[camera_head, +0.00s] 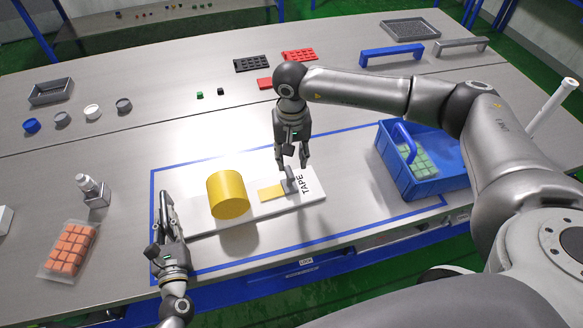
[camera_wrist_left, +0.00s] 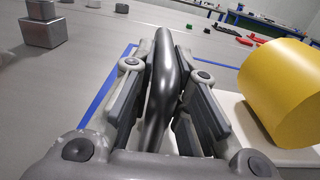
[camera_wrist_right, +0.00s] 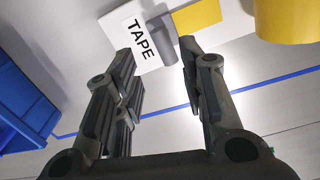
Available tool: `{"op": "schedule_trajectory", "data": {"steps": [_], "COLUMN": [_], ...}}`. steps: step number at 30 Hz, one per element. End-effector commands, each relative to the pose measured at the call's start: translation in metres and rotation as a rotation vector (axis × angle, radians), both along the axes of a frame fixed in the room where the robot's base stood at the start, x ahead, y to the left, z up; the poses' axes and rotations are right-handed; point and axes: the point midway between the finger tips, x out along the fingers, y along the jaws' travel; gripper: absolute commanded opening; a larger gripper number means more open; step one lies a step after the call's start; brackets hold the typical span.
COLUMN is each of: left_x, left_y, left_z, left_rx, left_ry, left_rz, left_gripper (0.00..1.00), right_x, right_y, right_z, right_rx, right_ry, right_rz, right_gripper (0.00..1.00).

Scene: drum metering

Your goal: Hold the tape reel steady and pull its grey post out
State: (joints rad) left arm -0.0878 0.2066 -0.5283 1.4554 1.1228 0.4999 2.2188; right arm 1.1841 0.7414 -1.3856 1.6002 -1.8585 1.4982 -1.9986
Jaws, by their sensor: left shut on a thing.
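The tape reel has a yellow drum (camera_head: 228,195) on a long white base (camera_head: 192,222). A yellow strip (camera_head: 271,193) runs from the drum side towards a small grey post (camera_head: 288,184), beside the TAPE label. The grey post (camera_wrist_right: 162,38) also shows in the right wrist view. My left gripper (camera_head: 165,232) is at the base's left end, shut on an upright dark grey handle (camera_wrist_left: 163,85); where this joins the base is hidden. My right gripper (camera_head: 292,162) is open and empty, pointing down just above and beside the grey post, apart from it as far as I can tell.
A blue bin (camera_head: 425,187) with green blocks stands right of the base. A bag of orange cubes (camera_head: 70,248) and a grey metal block (camera_head: 92,190) are at left. Small round pieces, trays and blue (camera_head: 392,53) and grey handles lie further back. Blue tape lines surround the base.

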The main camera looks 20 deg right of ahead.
Motion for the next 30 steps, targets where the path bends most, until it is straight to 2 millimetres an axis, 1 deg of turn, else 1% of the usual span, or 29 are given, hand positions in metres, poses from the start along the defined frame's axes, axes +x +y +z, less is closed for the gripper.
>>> {"op": "schedule_trajectory", "data": {"steps": [1, 3, 7, 11, 20, 21, 24, 27, 30], "left_x": [0.0, 0.0, 0.0, 0.0, 0.0, 0.0, 0.0, 0.0, 0.0], "left_y": [0.0, 0.0, 0.0, 0.0, 0.0, 0.0, 0.0, 0.0, 0.0], "left_z": [0.0, 0.0, 0.0, 0.0, 0.0, 0.0, 0.0, 0.0, 0.0], "left_rx": [0.0, -0.001, -0.001, -0.001, -0.001, -0.001, -0.001, -0.001, 0.0], "left_ry": [0.001, 0.0, 0.0, 0.0, 0.0, 0.0, 0.0, 0.0, 0.0], "left_rz": [0.001, 0.001, 0.0, 0.0, 0.0, 0.0, 0.0, 0.0, 0.0], "left_gripper": [0.0, 0.0, 0.0, 0.0, 0.0, 0.17, 0.29, 0.4, 0.4], "right_x": [0.001, 0.0, 0.001, 0.0, 0.0, 0.0, 0.0, 0.0, 0.0], "right_y": [-0.001, -0.001, -0.001, -0.001, -0.001, -0.001, -0.001, -0.001, -0.001], "right_z": [0.01, 0.02, 0.033, 0.038, 0.038, 0.038, 0.038, 0.038, 0.038], "right_rx": [0.0, -0.001, -0.001, -0.001, -0.001, -0.001, -0.001, -0.001, -0.001], "right_ry": [-0.004, -0.002, -0.002, -0.001, 0.0, -0.001, 0.0, 0.0, 0.0], "right_rz": [-0.001, -0.001, -0.002, -0.002, -0.002, -0.002, -0.002, -0.002, -0.002], "right_gripper": [0.37, 0.37, 0.37, 0.37, 0.37, 0.37, 0.37, 0.37, 0.37]}}
